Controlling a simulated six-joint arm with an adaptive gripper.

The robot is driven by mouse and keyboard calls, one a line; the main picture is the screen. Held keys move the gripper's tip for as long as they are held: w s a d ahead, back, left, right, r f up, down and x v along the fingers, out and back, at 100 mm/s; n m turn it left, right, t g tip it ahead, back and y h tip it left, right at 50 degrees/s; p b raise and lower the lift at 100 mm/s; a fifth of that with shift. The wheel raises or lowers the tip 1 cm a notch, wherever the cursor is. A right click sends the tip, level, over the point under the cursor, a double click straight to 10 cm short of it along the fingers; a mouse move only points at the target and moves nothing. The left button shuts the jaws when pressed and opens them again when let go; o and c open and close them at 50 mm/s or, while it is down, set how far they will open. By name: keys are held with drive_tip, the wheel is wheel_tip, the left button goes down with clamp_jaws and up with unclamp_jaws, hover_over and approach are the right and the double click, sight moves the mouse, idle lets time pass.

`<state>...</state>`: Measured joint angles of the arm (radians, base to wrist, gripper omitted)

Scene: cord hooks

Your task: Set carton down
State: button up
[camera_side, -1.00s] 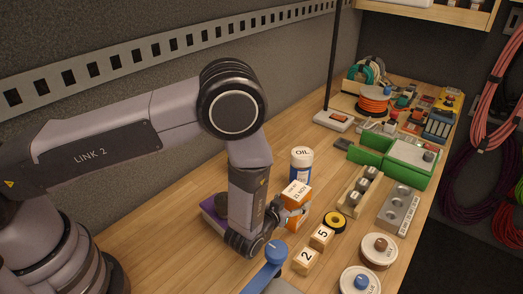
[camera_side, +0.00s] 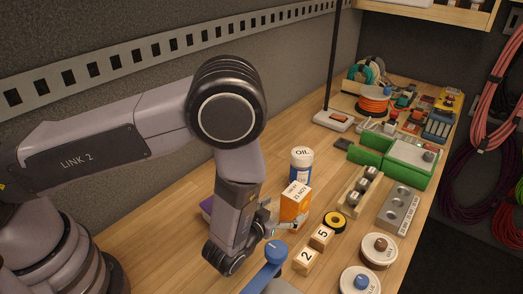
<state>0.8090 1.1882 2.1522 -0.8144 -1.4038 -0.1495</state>
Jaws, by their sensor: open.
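The orange carton (camera_side: 294,207) with a white label stands upright on the wooden bench, in front of the oil bottle (camera_side: 301,164). My gripper (camera_side: 284,228) is low over the bench, at the near left of the carton. Its visible finger reaches toward the carton's lower front. The jaws are open, and the carton is not held. My wrist hides part of the gripper, and I cannot tell whether a finger touches the carton.
Number blocks (camera_side: 314,246), a yellow tape roll (camera_side: 335,220) and a wooden rack of metal weights (camera_side: 359,191) stand to the right. A blue-knobbed thing (camera_side: 276,252) is close in front. A purple item (camera_side: 206,207) is partly hidden behind my arm. Bare bench lies behind the oil bottle.

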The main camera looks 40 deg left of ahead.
drive_tip(key=v, duration=0.6)
drive_tip(key=w+a+r+n+g+h, duration=0.1)
drive_tip(key=w+a+r+g, duration=0.15)
drive_tip(key=r, duration=0.55)
drive_tip(key=w+a+r+n+g+h, duration=0.1)
drive_tip(key=w+r+g+h, duration=0.15)
drive_tip(key=r, duration=0.55)
drive_tip(key=s+a+r+m+g, duration=0.1)
drive_tip(key=s+a+r+g, duration=0.1)
drive_tip(key=s+a+r, duration=0.7)
drive_tip(key=s+a+r+g+y, duration=0.1)
drive_tip(key=s+a+r, duration=0.2)
drive_tip(key=s+a, duration=0.2)
drive_tip(key=s+a+r+m+g+y, duration=0.1)
drive_tip(key=s+a, duration=0.4)
drive_tip(key=s, duration=0.5)
drive_tip(key=shift+s+r+y, duration=0.35)
drive_tip(key=shift+r+y, duration=0.1)
drive_tip(key=shift+r, duration=0.5)
